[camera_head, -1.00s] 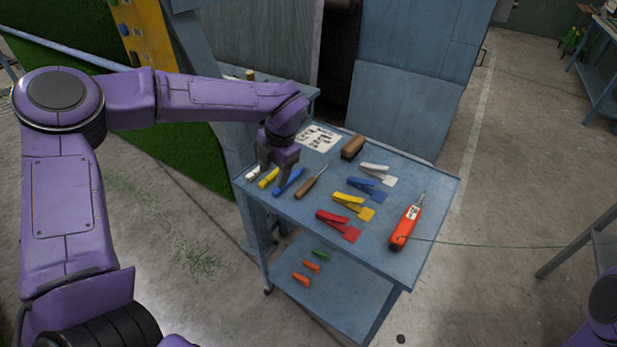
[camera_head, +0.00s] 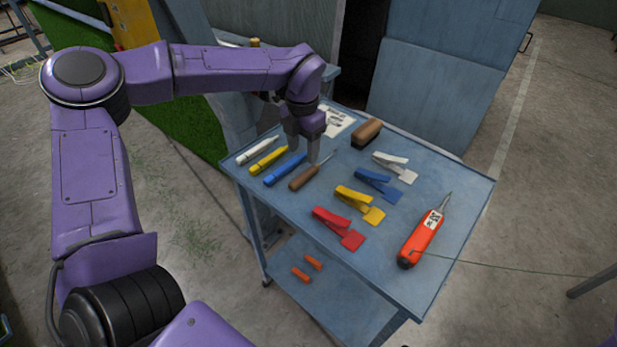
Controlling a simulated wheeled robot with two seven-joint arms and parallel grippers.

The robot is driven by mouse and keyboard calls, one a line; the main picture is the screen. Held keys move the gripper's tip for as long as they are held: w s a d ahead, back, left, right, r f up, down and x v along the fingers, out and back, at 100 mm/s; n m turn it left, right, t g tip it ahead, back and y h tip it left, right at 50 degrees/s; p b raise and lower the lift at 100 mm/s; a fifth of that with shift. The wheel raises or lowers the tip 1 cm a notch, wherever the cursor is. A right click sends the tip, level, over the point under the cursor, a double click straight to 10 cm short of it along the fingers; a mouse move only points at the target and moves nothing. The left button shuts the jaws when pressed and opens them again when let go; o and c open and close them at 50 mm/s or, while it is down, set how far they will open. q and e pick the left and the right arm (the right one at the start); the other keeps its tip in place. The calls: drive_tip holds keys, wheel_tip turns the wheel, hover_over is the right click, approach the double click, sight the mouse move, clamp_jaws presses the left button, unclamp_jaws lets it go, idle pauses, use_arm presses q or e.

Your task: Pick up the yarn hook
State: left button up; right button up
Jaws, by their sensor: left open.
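The yarn hook (camera_head: 304,178), a brown-handled tool with a thin metal shaft, lies on the top of the blue cart (camera_head: 291,209). It is just right of a blue marker (camera_head: 285,170). My left gripper (camera_head: 303,154) points down with its fingers apart, close over the hook's shaft end. One finger is near the shaft and the other near the blue marker's upper end. Nothing shows between the fingers. I cannot tell whether a finger touches the hook. My right gripper is not in view.
A yellow marker (camera_head: 268,160) and a white marker (camera_head: 257,150) lie left. White (camera_head: 397,168), blue (camera_head: 378,185), yellow (camera_head: 359,204) and red (camera_head: 338,228) clip-like tools lie right. A brown brush-like block (camera_head: 367,133), a printed sheet (camera_head: 339,122) and an orange tool (camera_head: 422,236) share the top.

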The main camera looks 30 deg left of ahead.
sight(305, 174)
use_arm(q)
wheel_tip(305, 174, down, 2)
drive_tip(key=shift+s+f, duration=0.1)
drive_tip(key=f, duration=0.1)
drive_tip(key=f+p, duration=0.1)
drive_tip(key=f, duration=0.3)
drive_tip(key=shift+d+f+p, duration=0.2)
drive_tip(key=shift+d+p, duration=0.1)
drive_tip(key=shift+p, duration=0.1)
clamp_jaws()
